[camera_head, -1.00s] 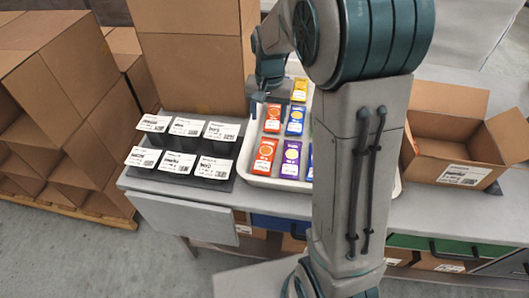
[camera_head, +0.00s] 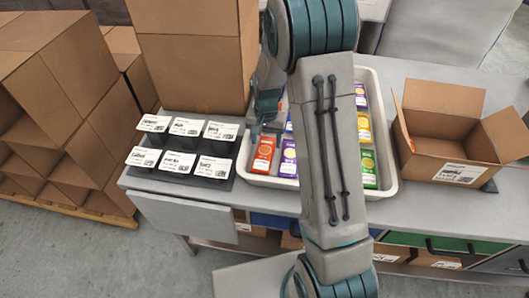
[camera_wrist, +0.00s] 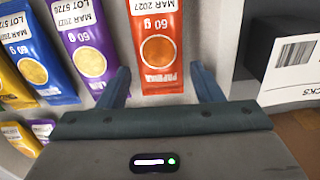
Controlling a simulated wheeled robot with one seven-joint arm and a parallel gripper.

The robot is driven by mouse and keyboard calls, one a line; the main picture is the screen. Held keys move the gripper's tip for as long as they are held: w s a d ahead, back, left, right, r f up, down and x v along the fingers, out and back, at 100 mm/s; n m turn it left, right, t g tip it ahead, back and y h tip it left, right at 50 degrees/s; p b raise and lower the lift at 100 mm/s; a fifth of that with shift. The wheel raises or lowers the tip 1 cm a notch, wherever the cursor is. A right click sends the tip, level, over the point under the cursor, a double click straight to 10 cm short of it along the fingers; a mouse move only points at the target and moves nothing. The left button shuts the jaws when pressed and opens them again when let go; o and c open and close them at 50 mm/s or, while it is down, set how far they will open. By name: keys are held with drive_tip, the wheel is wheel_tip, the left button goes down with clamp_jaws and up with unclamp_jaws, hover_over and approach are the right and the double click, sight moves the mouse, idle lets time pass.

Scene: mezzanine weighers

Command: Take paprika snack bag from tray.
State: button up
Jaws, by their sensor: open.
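The paprika snack bag (camera_wrist: 155,45) is orange-red with a round window. In the wrist view it stands out at top centre, its lettered end between my fingertips. My gripper (camera_wrist: 163,82) is open, one finger on each side of that end, with nothing clamped. In the head view my gripper (camera_head: 267,108) is over the left part of the white tray (camera_head: 390,165). An orange-red bag (camera_head: 263,154) shows at the tray's front left. I cannot tell surely whether this is the same bag. My arm hides the middle of the tray.
A purple bag (camera_wrist: 82,40) and a blue bag (camera_wrist: 32,55) lie beside the paprika bag. Black bins with white labels (camera_head: 178,165) stand left of the tray. A tall cardboard box (camera_head: 195,60) rises behind. An open carton (camera_head: 455,140) stands to the right.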

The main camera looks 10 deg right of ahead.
sight(266, 145)
drive_tip(key=shift+f+p, duration=0.35)
drive_tip(key=shift+f, duration=1.4)
drive_tip(key=shift+c, duration=0.2)
drive_tip(key=c, duration=0.6)
drive_tip(key=shift+r, duration=0.1)
